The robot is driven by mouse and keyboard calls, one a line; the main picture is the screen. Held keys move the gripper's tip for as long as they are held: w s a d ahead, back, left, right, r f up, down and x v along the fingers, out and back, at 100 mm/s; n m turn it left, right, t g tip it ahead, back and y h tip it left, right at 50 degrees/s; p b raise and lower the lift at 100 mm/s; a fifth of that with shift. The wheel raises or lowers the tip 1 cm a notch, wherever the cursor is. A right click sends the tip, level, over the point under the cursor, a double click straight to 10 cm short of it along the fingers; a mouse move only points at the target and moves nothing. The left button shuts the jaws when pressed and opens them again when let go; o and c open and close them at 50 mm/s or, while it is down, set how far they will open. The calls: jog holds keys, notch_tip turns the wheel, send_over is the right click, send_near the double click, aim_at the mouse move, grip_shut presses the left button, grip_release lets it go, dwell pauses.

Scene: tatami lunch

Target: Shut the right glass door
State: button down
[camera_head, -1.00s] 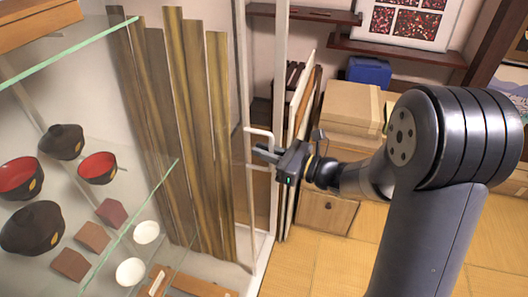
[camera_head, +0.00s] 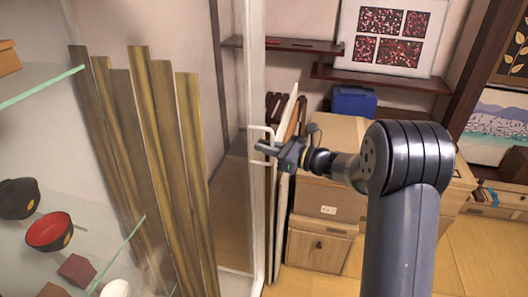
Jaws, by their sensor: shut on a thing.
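The right glass door (camera_head: 231,150) stands at the middle left of the view, seen at a steep angle, with a pale frame upright (camera_head: 253,70). Its white bar handle (camera_head: 262,129) sticks out to the right of that upright. My gripper (camera_head: 268,147) reaches in from the right and is shut on the handle. The fingertips are small in the view and partly overlap the handle. I cannot tell exactly how far the door stands open.
Glass shelves (camera_head: 40,87) with bowls (camera_head: 49,231) and small boxes fill the left side. Tall wooden boards (camera_head: 165,130) stand beside them. Bare tatami (camera_head: 455,262) shows at the lower right.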

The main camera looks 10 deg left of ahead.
jog(key=shift+w+r, duration=0.1)
jog(key=shift+w, duration=0.1)
jog(key=c, duration=1.7)
grip_release()
jog(key=shift+w, duration=0.15)
jog(key=shift+o, duration=1.1)
